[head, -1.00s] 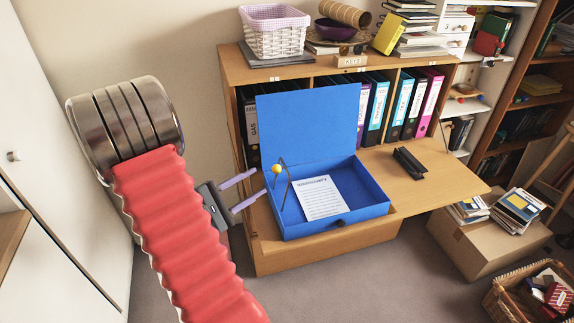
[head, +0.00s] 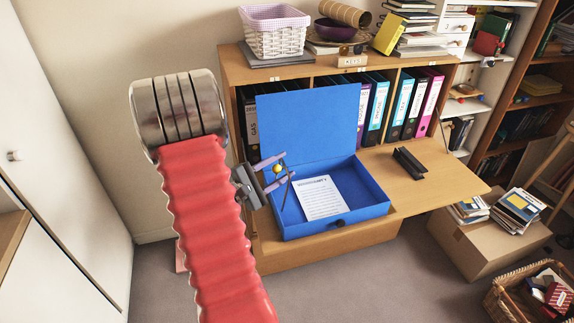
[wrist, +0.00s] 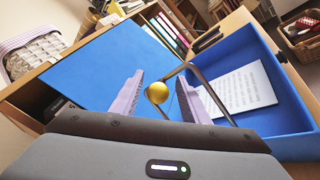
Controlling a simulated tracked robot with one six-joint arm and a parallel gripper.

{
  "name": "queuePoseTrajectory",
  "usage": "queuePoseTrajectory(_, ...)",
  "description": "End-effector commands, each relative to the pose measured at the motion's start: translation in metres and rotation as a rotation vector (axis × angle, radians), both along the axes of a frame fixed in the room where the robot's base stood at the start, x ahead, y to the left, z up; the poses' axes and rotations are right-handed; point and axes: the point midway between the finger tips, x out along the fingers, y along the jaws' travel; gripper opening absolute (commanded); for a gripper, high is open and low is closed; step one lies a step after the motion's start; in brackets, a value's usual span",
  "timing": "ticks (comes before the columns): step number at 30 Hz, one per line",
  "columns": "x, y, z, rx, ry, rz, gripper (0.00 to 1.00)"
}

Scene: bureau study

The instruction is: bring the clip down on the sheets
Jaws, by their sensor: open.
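The blue box file (head: 312,233) lies open on the desk flap, its lid (head: 308,125) upright behind. Printed white sheets (head: 323,198) lie flat inside; they also show in the wrist view (wrist: 242,90). The clip (head: 287,190) is a bent metal wire with a yellow ball knob (head: 277,168). It stands raised at the box's left side, apart from the sheets. My gripper (head: 286,165) is open at the box's left. In the wrist view the ball (wrist: 157,93) sits between my two lilac fingers (wrist: 160,76), with visible gaps on both sides.
A black desk tool (head: 409,163) lies on the desk flap (head: 440,170) right of the box. Several lever-arch files (head: 402,105) stand behind. The raised lid is close beyond my fingers. The flap's right side is mostly clear.

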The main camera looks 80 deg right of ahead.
Motion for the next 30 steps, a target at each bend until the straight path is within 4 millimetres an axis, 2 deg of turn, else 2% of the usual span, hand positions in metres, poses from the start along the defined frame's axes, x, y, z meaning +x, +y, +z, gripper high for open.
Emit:
queuePoseTrajectory(6,-0.012,-0.018,-0.001,0.001,0.0,-0.002,0.41)
queuePoseTrajectory(17,-0.014,-0.022,0.0,0.0,0.0,0.0,0.41)
queuePoseTrajectory(30,-0.015,-0.022,-0.001,0.001,0.0,-0.001,0.12)
